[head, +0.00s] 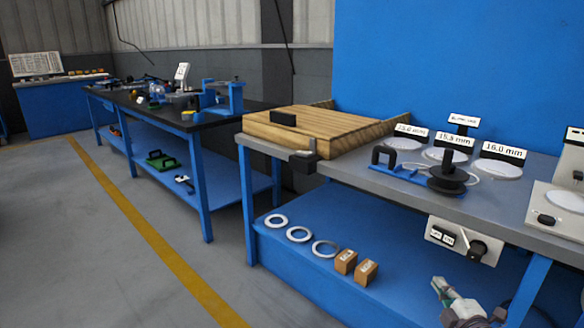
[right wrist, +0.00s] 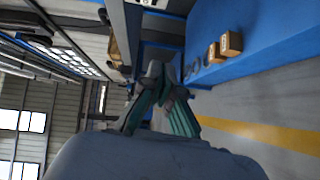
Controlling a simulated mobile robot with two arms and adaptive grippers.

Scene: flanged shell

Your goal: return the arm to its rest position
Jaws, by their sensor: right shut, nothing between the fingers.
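My right gripper (head: 441,287) shows at the bottom right of the head view, low in front of the workbench (head: 345,169) and apart from it. In the right wrist view the fingers of my right gripper (right wrist: 158,76) come together and are shut with nothing between them. The black flanged part (head: 447,178) stands upright on the grey bench top, beside a blue fixture (head: 400,174) with a black handle. My left gripper is in neither view.
White discs stand by size labels (head: 454,141). The lower shelf (head: 300,270) holds white rings (head: 299,234) and small cardboard boxes (head: 366,271). Floor left of the bench is clear, with a yellow line (head: 150,229).

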